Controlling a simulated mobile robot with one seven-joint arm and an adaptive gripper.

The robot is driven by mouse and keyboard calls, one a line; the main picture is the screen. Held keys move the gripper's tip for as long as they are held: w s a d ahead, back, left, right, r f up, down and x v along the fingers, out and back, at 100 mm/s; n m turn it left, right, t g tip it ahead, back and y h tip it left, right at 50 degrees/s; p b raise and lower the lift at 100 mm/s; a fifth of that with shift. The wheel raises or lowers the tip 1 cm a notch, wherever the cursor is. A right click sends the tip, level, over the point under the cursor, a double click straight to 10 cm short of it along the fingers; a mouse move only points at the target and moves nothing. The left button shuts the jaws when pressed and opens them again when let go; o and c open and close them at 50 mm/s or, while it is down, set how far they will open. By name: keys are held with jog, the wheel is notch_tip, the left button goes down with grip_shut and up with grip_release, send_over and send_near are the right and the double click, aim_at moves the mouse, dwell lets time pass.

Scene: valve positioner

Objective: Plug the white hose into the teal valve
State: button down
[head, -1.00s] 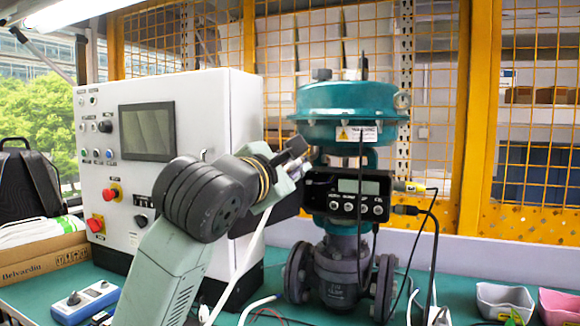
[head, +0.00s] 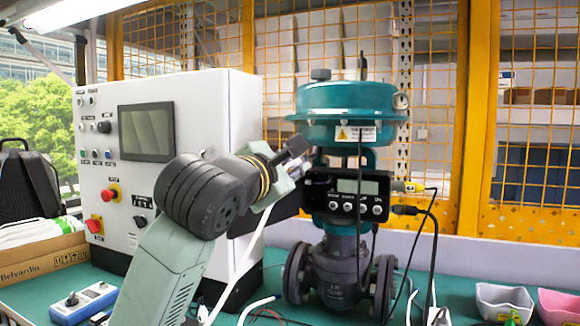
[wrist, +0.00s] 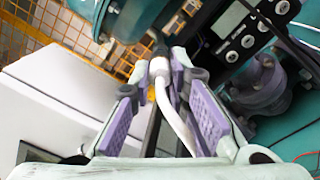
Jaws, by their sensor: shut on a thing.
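The teal valve (head: 345,104) stands upright on the bench, with a black positioner box (head: 345,192) on its front. In the head view my gripper (head: 298,154) is at the left side of the valve, just below the teal top and beside the box. In the wrist view the purple-padded fingers (wrist: 160,82) are shut on the white hose (wrist: 178,115), its thick end pointing toward the valve. In the head view the hose hangs down below my arm. Whether the hose end touches a port is hidden.
A white control cabinet (head: 235,110) stands close on the left, behind my arm. Black cables (head: 432,250) hang at the valve's right. Pink and grey bins (head: 505,303) are at the front right. Yellow mesh fencing (head: 478,120) closes the back.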

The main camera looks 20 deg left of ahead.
jog(key=shift+w, duration=0.5)
dwell(0.4)
jog(key=c, duration=1.5)
grip_release()
jog(key=shift+o, duration=0.2)
